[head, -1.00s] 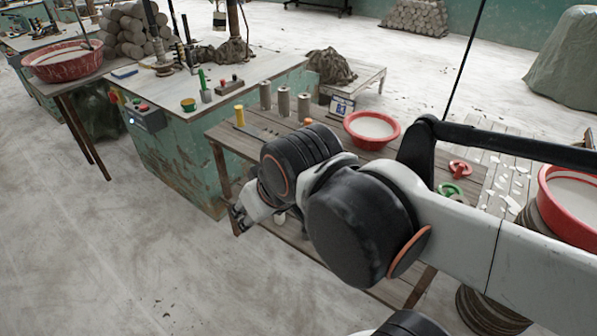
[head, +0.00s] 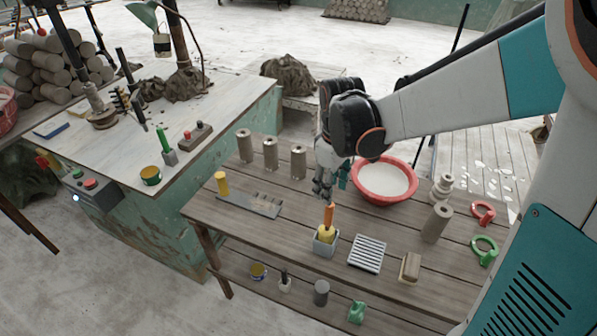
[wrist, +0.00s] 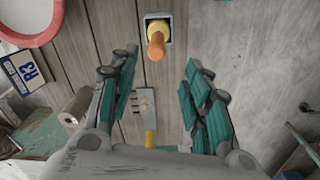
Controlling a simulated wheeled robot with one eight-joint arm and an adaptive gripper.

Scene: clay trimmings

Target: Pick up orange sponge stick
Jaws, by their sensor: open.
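The orange sponge stick (head: 328,217) has an orange handle and a yellow sponge head. It stands upright, handle up, in a small grey square holder (head: 325,245) on the wooden table (head: 300,213). My gripper (head: 323,190) is open and empty, pointing down, just above and slightly behind the handle's top in the head view. In the wrist view, the stick's orange handle (wrist: 156,47) shows a little beyond the gap between the teal-padded fingers of my gripper (wrist: 158,64). I see no contact. The lower sponge is hidden inside the holder.
A red basin (head: 384,181) stands close behind, right of my gripper. A ribbed white block (head: 367,253) and a brush-like block (head: 410,267) lie to the right. A flat metal tool (head: 250,204) and several grey cylinders (head: 270,154) are left. A clay cylinder (head: 437,222) stands at right.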

